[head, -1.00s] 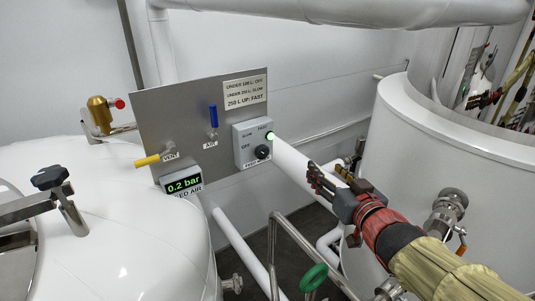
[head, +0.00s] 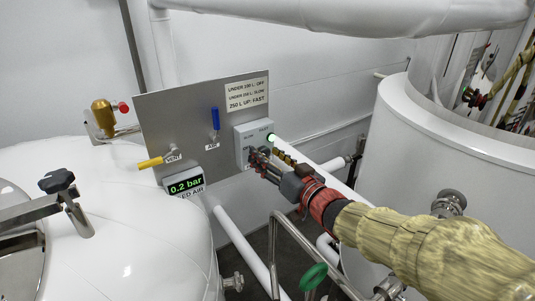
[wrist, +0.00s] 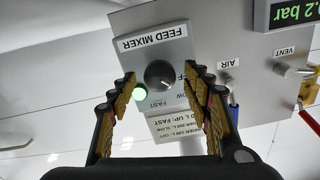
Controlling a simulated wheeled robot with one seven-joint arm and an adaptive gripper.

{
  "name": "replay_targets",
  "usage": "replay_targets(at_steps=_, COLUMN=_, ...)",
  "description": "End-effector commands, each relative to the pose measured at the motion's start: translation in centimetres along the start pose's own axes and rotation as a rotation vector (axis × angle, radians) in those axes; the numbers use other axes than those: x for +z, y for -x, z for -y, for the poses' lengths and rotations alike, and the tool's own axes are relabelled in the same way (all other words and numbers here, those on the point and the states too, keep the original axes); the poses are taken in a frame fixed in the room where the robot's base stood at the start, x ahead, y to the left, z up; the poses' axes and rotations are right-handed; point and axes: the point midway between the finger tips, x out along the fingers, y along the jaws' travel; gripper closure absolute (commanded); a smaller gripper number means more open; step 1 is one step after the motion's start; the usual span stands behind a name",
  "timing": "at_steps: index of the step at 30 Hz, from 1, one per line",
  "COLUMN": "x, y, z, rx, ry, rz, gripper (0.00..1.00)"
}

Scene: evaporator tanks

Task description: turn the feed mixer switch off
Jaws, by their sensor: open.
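The feed mixer switch is a dark round knob (wrist: 159,74) on a small grey box (head: 242,134) labelled FEED MIXER, with OFF, SLOW and FAST marks. The wrist view shows the box upside down. A green lamp (head: 271,137) on the box is lit; it also shows in the wrist view (wrist: 139,93). My gripper (wrist: 159,80) is open, with one finger on each side of the knob; I cannot tell whether they touch it. In the head view my gripper (head: 256,157) is in front of the box and hides the knob. The exact pointer setting is unclear.
White tanks stand left (head: 120,240) and right (head: 420,150). A white pipe (head: 330,165) runs beside my gripper.

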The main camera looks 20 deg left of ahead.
Motion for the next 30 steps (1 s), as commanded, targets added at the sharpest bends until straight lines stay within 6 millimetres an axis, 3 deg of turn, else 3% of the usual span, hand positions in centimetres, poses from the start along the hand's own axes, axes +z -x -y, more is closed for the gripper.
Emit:
replay_targets(at_steps=10, x=0.07, y=-0.34, z=-0.04, rx=0.001, ry=-0.001, rz=0.0, gripper=0.52)
replay_targets(at_steps=30, x=0.04, y=-0.31, z=-0.05, rx=0.001, ry=-0.001, rz=0.0, gripper=0.9)
